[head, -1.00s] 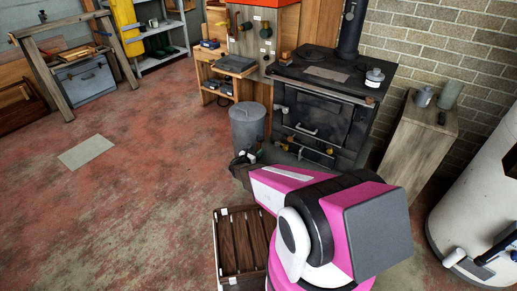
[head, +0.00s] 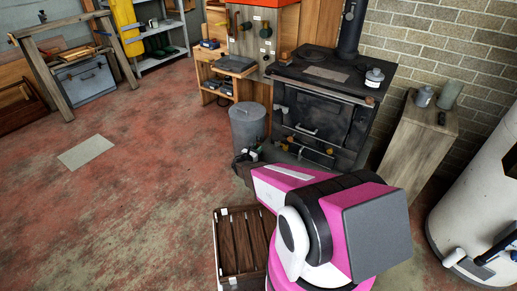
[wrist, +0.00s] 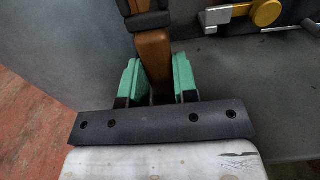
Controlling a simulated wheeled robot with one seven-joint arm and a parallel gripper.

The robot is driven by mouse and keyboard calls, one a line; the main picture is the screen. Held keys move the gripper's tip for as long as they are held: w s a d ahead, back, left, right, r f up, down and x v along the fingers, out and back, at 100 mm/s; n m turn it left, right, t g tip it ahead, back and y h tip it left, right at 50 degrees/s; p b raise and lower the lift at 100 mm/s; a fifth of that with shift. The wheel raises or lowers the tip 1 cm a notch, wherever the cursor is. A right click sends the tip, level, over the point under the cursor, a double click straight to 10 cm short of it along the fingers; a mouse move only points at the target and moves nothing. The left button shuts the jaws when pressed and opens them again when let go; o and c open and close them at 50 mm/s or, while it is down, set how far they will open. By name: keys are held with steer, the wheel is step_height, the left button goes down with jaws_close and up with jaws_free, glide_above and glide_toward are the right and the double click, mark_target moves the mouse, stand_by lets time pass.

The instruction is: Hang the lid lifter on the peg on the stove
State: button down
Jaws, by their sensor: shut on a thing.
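My gripper (wrist: 157,85) shows in the wrist view with green fingertips closed on both sides of a brown handle, which I take to be the lid lifter (wrist: 154,60). A dark band crosses the handle near the top edge, and its far end is out of view. In the head view my gripper (head: 249,158) is small, just in front of the black stove (head: 322,122), low by its left front. The lifter is hard to make out there. I cannot clearly pick out the peg. A brass knob on a metal bar (wrist: 266,13) lies beyond the gripper, to its right.
A grey bin (head: 248,127) stands left of the stove. A slatted wooden crate (head: 240,272) lies on the floor beside my arm. A wooden stand (head: 412,145) and a white tank (head: 482,200) are at the right. The floor at left is mostly clear.

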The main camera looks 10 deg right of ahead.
mark_target(257, 140)
steer(key=shift+r, duration=3.05)
